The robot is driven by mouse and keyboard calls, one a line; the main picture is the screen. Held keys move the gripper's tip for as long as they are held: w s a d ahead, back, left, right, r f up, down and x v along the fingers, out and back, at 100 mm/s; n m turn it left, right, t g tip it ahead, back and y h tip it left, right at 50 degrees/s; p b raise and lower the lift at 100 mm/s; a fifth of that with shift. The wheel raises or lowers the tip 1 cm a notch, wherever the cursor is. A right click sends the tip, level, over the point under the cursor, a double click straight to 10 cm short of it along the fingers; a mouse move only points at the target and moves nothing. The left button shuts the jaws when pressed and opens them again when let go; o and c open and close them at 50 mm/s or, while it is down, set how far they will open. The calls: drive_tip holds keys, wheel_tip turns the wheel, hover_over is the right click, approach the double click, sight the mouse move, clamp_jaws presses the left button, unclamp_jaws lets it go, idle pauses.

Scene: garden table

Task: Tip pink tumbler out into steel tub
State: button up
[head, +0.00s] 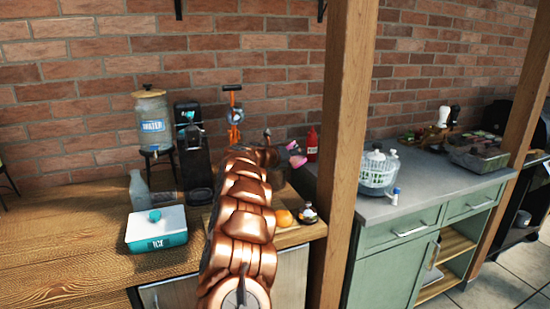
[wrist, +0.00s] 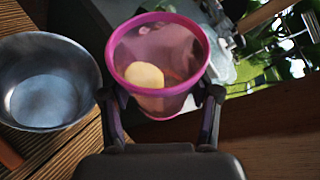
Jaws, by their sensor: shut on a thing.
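The pink tumbler (wrist: 188,48) is between the two fingers of my gripper (wrist: 160,98) in the wrist view, which are shut on it. Its open mouth with the bright pink rim faces the wrist camera, and a pale yellow rounded thing (wrist: 144,75) shows inside. The steel tub (wrist: 82,68) is just left of the tumbler, apart from it in the picture; its left side is cut off and no contents show. In the head view the tumbler (head: 297,154) shows small and tilted beyond my copper arm.
A cutting board with an orange (head: 284,218) lies at the wooden counter's right end. A wooden post (head: 343,150) stands close on the right. A teal ice box (head: 156,232), a water dispenser (head: 152,122) and a black machine (head: 190,150) stand left. A red bottle (head: 311,145) stands behind the tumbler.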

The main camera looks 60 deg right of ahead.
drive_tip(key=shift+r+n+p, duration=0.3)
drive_tip(key=shift+w+f+g, duration=0.1)
drive_tip(key=shift+f+g, duration=0.2)
drive_tip(key=shift+f+n+g+h+p, duration=0.2)
drive_tip(key=shift+n+g+h+p, duration=0.1)
drive_tip(key=shift+n+p, duration=0.3)
drive_tip(key=shift+r+p, duration=0.4)
drive_tip(key=shift+p, duration=0.05)
drive_tip(key=shift+r+n+h+p, duration=0.3)
drive_tip(key=shift+n+p, duration=0.4)
drive_tip(key=shift+p, duration=0.15)
drive_tip(key=shift+f+g+p, duration=0.3)
drive_tip(key=shift+f+g, duration=0.1)
drive_tip(key=shift+n+p, duration=0.3)
drive_tip(key=shift+n, duration=0.1)
drive_tip(key=shift+f+p, duration=0.15)
drive_tip(key=shift+p, duration=0.3)
